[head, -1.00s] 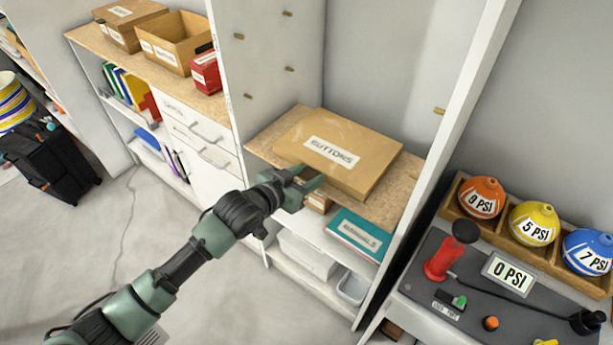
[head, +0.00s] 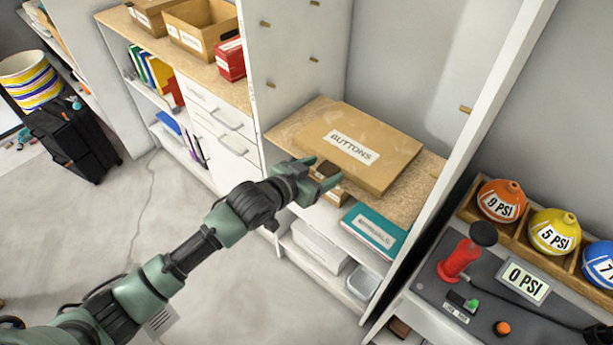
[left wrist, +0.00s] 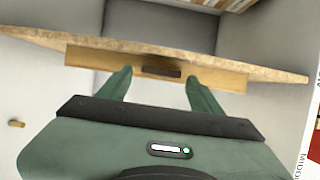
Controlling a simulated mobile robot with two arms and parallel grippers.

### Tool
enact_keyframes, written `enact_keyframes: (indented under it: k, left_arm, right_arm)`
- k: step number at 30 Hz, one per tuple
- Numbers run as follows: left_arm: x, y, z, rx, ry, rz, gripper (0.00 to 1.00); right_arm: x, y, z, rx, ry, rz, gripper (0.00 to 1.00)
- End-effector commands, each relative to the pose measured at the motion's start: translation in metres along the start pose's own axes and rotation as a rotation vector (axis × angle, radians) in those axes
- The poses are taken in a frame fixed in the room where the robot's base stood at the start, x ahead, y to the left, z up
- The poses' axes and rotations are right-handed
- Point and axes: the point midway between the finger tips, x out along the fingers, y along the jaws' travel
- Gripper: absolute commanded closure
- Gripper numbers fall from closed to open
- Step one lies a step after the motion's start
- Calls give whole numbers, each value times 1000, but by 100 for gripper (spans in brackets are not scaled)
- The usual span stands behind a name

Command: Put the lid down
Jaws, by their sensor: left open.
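A small dark brown piece (head: 326,169) shows between the fingers at the lid's front edge. In the left wrist view the open fingers (left wrist: 160,74) point at a long cardboard edge (left wrist: 220,80) with the dark piece (left wrist: 161,72) between them. I cannot tell whether the fingers touch it.
The shelf board (head: 292,121) has bare strips around the lid. A teal box (head: 374,232) and white bins (head: 318,248) are below. A tall white panel (head: 470,150) stands at the right, beside a bench with coloured balls (head: 501,200). Open cardboard boxes (head: 203,30) stand at the upper left.

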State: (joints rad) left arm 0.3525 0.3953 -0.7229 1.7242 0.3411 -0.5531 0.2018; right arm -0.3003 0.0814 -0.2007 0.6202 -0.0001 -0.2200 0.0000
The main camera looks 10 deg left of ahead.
Motion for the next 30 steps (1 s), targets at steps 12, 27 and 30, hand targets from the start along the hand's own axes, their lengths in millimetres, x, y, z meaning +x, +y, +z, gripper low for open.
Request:
enact_keyframes:
  k: [12,27,30]
  left_arm:
    - [-84,0,1,3,-2,0,35]
    - [-106,0,1,-1,-3,-2,35]
    - [-98,-11,17,-16,-23,-27,35]
  right_arm:
    - [4,-3,0,1,0,-4,100]
    - [5,-3,0,2,0,-3,100]
    - [5,-3,0,2,0,-3,100]
